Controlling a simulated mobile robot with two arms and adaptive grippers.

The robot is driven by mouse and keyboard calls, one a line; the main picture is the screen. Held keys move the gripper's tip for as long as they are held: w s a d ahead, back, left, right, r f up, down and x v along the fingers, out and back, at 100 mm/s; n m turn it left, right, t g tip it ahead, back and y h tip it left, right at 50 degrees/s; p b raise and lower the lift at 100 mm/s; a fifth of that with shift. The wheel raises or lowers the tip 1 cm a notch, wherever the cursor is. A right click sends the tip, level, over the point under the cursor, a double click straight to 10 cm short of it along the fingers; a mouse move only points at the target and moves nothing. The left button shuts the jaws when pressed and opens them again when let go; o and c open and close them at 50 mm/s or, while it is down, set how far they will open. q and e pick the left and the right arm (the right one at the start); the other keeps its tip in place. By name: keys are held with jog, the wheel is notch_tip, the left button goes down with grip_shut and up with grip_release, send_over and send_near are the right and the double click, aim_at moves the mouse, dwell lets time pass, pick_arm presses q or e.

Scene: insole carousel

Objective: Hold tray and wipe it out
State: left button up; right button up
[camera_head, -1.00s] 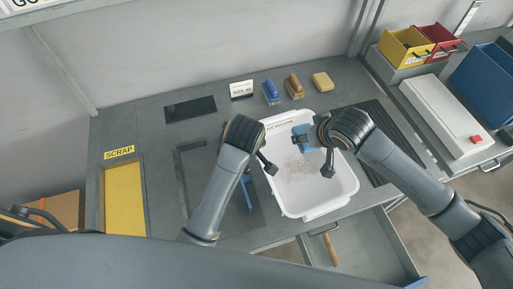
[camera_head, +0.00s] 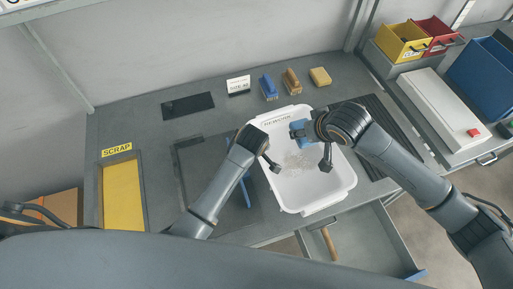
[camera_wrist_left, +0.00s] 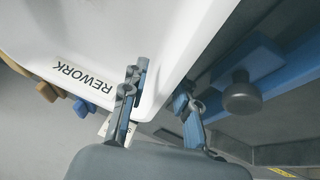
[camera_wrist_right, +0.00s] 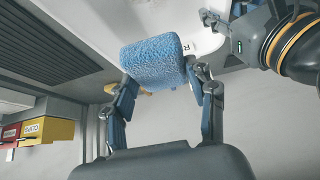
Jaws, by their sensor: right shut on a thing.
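The white tray (camera_head: 320,196) stands on the bench, with small brownish crumbs (camera_head: 300,163) scattered on its floor. Its REWORK label shows in the left wrist view (camera_wrist_left: 84,77). My left gripper (camera_head: 268,165) is at the tray's left wall. In the left wrist view its two fingers (camera_wrist_left: 158,112) stand apart, one on each side of the wall; contact with the wall is unclear. My right gripper (camera_wrist_right: 160,95) is shut on a fuzzy blue wiping pad (camera_wrist_right: 153,64). In the head view the pad (camera_head: 298,129) is over the tray's far part.
Blue and brown brushes (camera_head: 268,86) and a yellow sponge (camera_head: 320,77) lie behind the tray. A yellow SCRAP bin (camera_head: 123,195) is at the left. A dark ribbed mat (camera_head: 373,168) lies right of the tray. An open drawer (camera_head: 365,243) juts out in front.

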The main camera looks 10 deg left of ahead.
aim_at(300, 161)
pick_arm(q)
jog(key=shift+w+f, duration=0.1)
jog(key=shift+c, duration=0.2)
grip_shut()
dwell(0.4)
pick_arm(e)
jog(key=shift+f, duration=0.1)
jog(key=shift+w+d+f+n+g+y, duration=0.1)
jog(key=shift+f+n+g+y, duration=0.5)
jog(key=shift+f+n, duration=0.95)
jog(key=shift+w+d+f+n+g+y, duration=0.1)
jog(key=shift+f+n+g+y, duration=0.5)
jog(key=shift+f+n, duration=0.9)
jog(key=shift+d+f+n+g+y, duration=0.1)
jog(key=shift+f+n+g+y, duration=0.3)
jog(key=shift+f+n+g, duration=0.8)
jog(key=shift+f+n+t, duration=0.25)
jog(key=shift+f+t, duration=0.15)
jog(key=shift+f, duration=1.5)
jog(key=shift+d, duration=0.1)
